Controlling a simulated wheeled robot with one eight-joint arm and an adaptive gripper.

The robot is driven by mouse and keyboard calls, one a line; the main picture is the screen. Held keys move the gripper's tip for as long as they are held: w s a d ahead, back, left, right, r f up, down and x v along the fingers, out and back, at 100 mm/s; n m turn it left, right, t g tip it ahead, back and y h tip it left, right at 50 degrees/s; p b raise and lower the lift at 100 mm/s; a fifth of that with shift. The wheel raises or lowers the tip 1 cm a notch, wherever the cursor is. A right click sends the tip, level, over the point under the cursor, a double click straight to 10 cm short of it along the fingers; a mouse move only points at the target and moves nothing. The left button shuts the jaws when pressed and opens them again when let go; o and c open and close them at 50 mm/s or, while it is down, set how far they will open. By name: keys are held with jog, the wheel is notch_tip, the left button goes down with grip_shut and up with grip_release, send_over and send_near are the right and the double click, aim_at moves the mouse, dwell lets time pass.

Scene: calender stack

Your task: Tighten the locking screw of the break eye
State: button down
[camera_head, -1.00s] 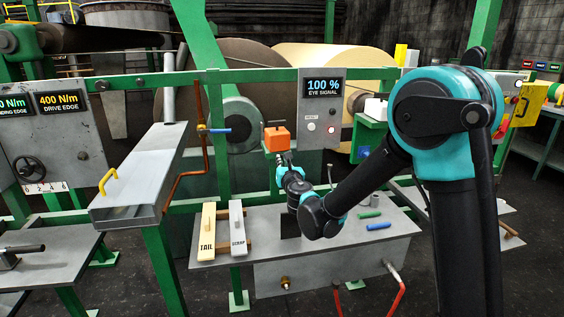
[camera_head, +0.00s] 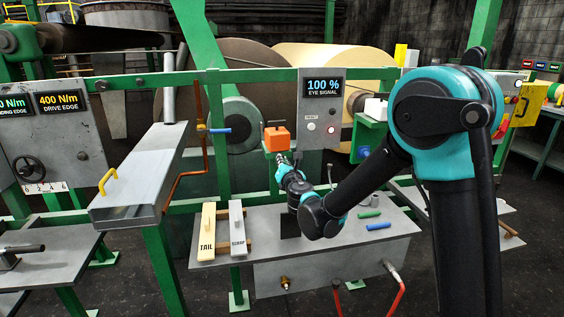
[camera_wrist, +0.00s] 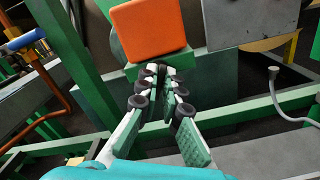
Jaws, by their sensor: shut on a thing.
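The break eye is the orange block (camera_head: 277,138), on a green mount in front of the rolls; it fills the upper middle of the wrist view (camera_wrist: 148,28). My gripper (camera_head: 283,158) is directly below it, pointing up at its underside. The display (camera_head: 324,87) reads 100 % EYE SIGNAL.
The grey display panel (camera_head: 320,110) stands just right of the eye. A green rail runs behind it. The bench below holds blocks marked TAIL (camera_head: 207,230) and SCRAP (camera_head: 237,228), plus a green (camera_head: 369,214) and a blue handle (camera_head: 378,226). A bent grey rod (camera_wrist: 274,95) is at right.

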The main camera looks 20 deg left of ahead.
jog(key=m, duration=1.7)
jog(key=shift+d+f, duration=0.1)
jog(key=shift+f, duration=0.15)
jog(key=shift+m, duration=0.4)
jog(key=c, duration=1.7)
grip_release()
jog(key=v, duration=1.2)
